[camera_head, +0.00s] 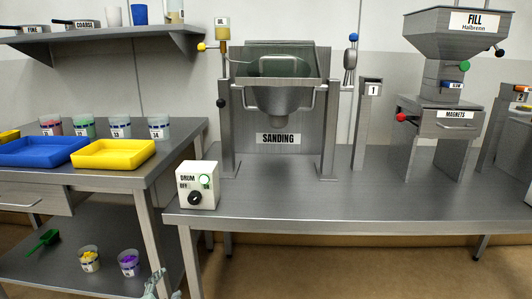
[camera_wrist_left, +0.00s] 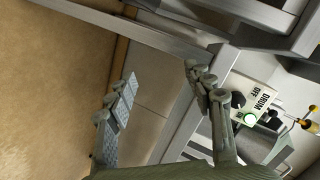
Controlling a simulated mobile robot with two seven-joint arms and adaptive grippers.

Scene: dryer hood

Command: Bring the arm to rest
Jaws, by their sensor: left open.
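The white drum control box (camera_head: 211,188) stands at the front left corner of the right table. The box also shows in the left wrist view (camera_wrist_left: 263,88), partly behind the right-hand finger. Its lamp is green. My right gripper is in neither view.
The sanding hood (camera_head: 278,90) stands behind the box on the right table (camera_head: 350,205). The fill hopper (camera_head: 450,50) stands farther right. The left table (camera_head: 185,150) holds a blue tray (camera_head: 40,152), a yellow tray (camera_head: 112,155) and several cups. Two cups and a green scoop (camera_head: 44,242) lie on its lower shelf.

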